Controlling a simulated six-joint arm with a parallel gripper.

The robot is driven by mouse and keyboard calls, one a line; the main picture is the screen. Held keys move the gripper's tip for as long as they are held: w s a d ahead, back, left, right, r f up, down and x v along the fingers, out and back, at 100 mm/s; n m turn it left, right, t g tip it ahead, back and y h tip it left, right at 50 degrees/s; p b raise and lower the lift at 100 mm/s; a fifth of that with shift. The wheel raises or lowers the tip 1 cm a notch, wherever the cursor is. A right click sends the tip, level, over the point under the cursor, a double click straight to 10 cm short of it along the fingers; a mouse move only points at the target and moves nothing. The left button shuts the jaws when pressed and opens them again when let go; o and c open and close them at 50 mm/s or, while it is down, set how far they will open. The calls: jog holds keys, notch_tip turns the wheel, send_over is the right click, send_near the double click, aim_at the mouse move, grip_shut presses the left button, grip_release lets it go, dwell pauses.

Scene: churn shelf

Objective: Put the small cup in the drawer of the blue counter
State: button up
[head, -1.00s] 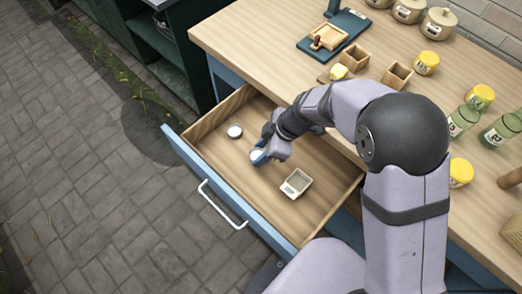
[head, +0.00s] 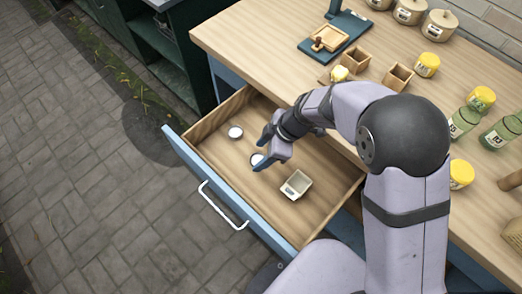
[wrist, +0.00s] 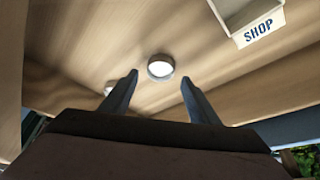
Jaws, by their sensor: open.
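The drawer (head: 222,170) of the blue counter is pulled open. A small round cup (head: 257,159) with a whitish top and a grey rim stands upright on its floor. My gripper (head: 262,151) is open over that cup, with one finger to each side. In the wrist view the cup (wrist: 160,67) lies just beyond and between the spread fingertips (wrist: 159,82), apart from both. A second, similar round piece (head: 235,132) stands in the drawer farther to the back left.
A small open box (head: 297,185) is in the drawer to the right; its label reads SHOP in the wrist view. The wooden countertop (head: 250,50) holds yellow-lidded jars, wooden boxes and canisters (head: 409,10). The drawer's front left floor is clear.

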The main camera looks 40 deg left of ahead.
jog(key=shift+r+p, duration=0.3)
jog(key=shift+p, duration=0.15)
jog(key=p+v, duration=0.5)
jog(key=v, duration=0.7)
jog(key=shift+r, duration=0.15)
jog(key=s+d+f+m+h, duration=0.2)
jog(key=d+m, duration=0.5)
jog(key=m, duration=0.1)
jog(key=s+d+f+m+h, duration=0.2)
jog(key=d+m, duration=0.5)
jog(key=m, duration=0.1)
jog(key=w+d+r+m+t+p, duration=0.1)
jog(key=d+r+m, duration=0.3)
jog(key=d, duration=0.8)
jog(key=w+d+r+m+t+p, duration=0.2)
jog(key=w+d+r+m, duration=0.2)
jog(key=d, duration=0.9)
notch_tip(320, 180, up, 3)
jog(key=shift+w+d+f+m, duration=0.15)
jog(key=shift+w+m, duration=0.1)
jog(key=shift+m, duration=0.55)
